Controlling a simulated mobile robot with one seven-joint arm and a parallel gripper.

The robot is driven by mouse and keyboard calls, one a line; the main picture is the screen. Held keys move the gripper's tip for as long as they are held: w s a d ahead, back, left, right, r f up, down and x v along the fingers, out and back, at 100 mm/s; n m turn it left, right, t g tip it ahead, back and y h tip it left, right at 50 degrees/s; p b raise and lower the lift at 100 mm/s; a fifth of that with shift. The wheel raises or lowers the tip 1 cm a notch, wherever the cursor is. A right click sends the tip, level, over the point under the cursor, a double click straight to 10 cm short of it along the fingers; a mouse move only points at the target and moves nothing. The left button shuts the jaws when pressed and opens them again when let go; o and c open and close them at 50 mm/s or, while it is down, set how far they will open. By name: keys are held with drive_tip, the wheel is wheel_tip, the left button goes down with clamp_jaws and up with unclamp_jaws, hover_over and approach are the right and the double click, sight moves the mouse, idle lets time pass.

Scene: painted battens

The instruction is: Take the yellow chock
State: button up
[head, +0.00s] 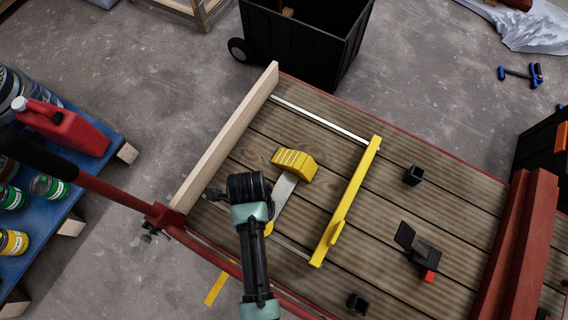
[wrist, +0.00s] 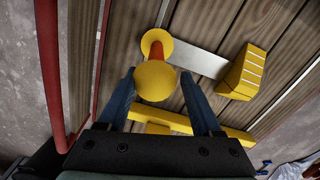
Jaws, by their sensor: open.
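The yellow chock (head: 295,163) is a block with pale stripes on its face, lying on the plank deck. A flat grey metal plate (head: 284,190) runs from it toward my arm. In the wrist view the chock (wrist: 243,72) is at the right, and the plate leads left to a yellow disc (wrist: 157,40). An orange stem with a yellow ball (wrist: 155,80) stands at the disc. My gripper (wrist: 158,74) is open, with one blue finger on each side of the ball. I cannot tell whether they touch it. My arm hides this end in the head view.
A yellow bar (head: 347,198) lies across the deck to the right of the chock. A pale batten (head: 228,135) edges the deck at left. Black blocks (head: 413,175) and a red beam (head: 515,250) are at right. A red rail (wrist: 50,70) passes left in the wrist view.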

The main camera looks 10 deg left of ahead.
drive_tip(key=f+b, duration=0.2)
drive_tip(key=f, duration=0.1)
drive_tip(key=f+b, duration=0.1)
drive_tip(key=f, duration=0.1)
drive_tip(key=shift+s+a, duration=0.1)
drive_tip(key=shift+s, duration=0.25)
clamp_jaws()
drive_tip(key=shift+r, duration=0.1)
idle(0.9)
